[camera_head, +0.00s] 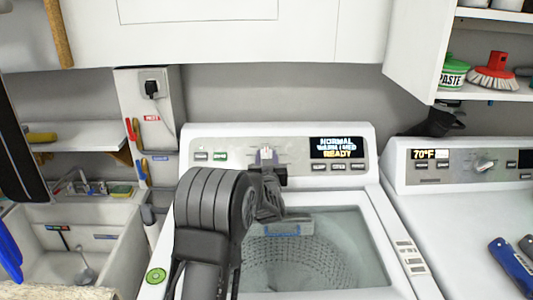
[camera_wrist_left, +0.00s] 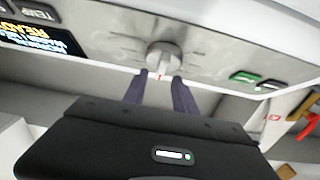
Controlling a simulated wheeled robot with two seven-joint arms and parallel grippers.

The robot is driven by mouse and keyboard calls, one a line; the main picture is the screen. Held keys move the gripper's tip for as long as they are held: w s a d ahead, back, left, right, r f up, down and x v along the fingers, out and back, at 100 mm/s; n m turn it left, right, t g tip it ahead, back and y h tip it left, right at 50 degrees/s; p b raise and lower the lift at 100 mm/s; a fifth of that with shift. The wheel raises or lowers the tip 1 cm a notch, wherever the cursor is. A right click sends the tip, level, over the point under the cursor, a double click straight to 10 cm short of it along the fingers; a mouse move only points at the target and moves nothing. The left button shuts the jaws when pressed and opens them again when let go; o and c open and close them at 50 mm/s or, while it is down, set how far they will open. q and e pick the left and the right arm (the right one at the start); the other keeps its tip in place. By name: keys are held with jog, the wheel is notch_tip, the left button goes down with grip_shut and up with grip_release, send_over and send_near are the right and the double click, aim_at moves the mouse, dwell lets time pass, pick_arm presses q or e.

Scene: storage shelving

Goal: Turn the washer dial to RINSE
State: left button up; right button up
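The washer (camera_head: 190,165) stands in the middle of the head view. Its dial (camera_head: 267,155) is on the back control panel, left of a display (camera_head: 336,148) reading NORMAL, WARM / MED, READY. In the left wrist view, the silver dial (camera_wrist_left: 163,57) is seen close up, and its markings are too blurred to read. My left gripper (camera_wrist_left: 160,80) is open, with two dark fingers apart and empty. Their tips are at the dial's near edge; I cannot tell whether they touch it. In the head view, my left gripper (camera_head: 268,172) partly hides the dial's lower side.
A sink (camera_head: 80,245) is at left. Cabinets hang above. The washer lid window (camera_head: 310,255) lies below my left gripper.

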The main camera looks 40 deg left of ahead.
pick_arm(q)
jog(key=shift+x, duration=0.8)
grip_shut()
